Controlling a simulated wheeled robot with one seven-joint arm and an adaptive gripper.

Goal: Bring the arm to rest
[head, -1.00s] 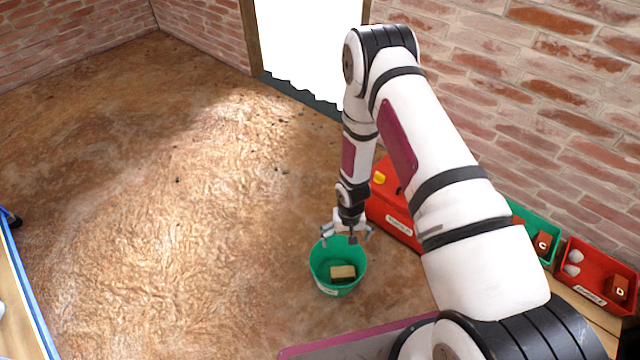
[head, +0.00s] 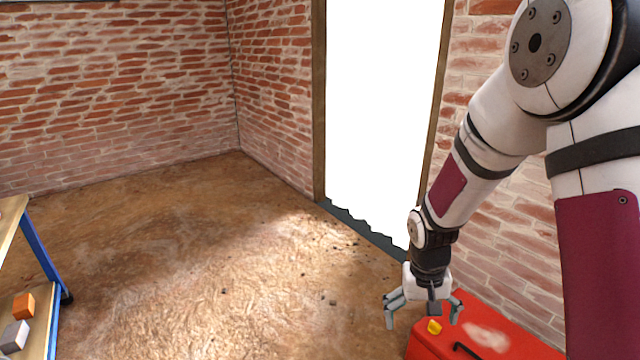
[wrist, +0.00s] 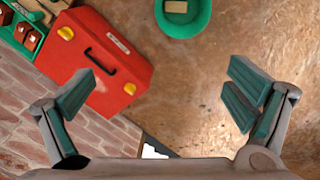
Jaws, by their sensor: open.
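My gripper (head: 423,312) hangs from my arm on the right side of the head view, fingers pointing down. It also shows in the wrist view (wrist: 160,97), its fingers wide apart with nothing between them. In the head view it appears just above and in front of the red case. My arm comes in from the right edge, bent at the elbow and raised.
A red case (head: 498,344) with yellow latches lies by the brick wall. A green bucket (wrist: 161,22) holding a tan block (wrist: 176,7) stands on the floor. A blue-legged bench (head: 42,245) is at left. Bright doorway (head: 380,110); the middle floor is clear.

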